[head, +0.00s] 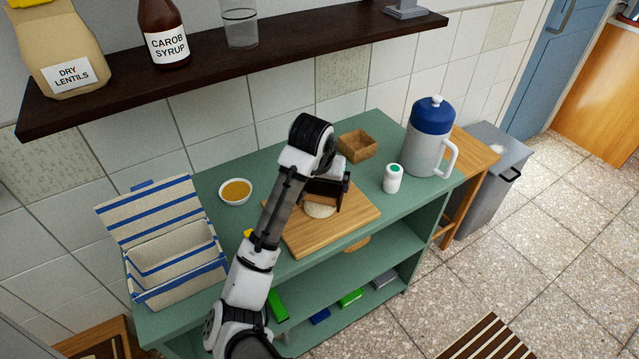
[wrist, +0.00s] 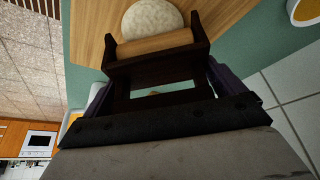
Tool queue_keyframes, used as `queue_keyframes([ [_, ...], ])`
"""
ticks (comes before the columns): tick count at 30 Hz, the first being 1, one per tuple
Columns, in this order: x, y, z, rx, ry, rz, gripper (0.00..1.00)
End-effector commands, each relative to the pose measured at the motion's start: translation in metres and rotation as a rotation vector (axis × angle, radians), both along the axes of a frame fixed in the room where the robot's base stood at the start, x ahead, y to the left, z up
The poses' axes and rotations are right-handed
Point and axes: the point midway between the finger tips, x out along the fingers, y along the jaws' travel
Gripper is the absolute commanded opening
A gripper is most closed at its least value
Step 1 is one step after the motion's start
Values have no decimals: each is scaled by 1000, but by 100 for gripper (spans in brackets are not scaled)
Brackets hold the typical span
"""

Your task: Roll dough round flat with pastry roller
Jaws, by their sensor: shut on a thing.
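My gripper (head: 327,178) is over the wooden board (head: 291,239), shut on the dark frame of the pastry roller (head: 322,194). In the wrist view the roller's pale wooden cylinder (wrist: 155,44) sits between two dark side arms, and the frame lies between my gripper's fingers (wrist: 160,90). I cannot tell whether the cylinder touches the dough.
A bowl of yellow-brown liquid (head: 235,191) and a striped basket (head: 170,245) stand left on the green table (head: 212,180). A small wooden box (head: 357,145), a white jar (head: 393,178) and a blue-lidded jug (head: 428,140) stand right. A dark shelf (head: 250,58) hangs above.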

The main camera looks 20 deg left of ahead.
Motion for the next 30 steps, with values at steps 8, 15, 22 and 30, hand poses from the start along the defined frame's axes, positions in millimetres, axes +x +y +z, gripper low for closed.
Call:
queue_keyframes([
  [8, 12, 2, 1, 0, -2, 0, 76],
  [15, 0, 0, 0, 0, -4, 0, 76],
  [22, -16, -2, -1, -1, -2, 1, 76],
  [30, -24, -3, -1, 1, -1, 1, 76],
])
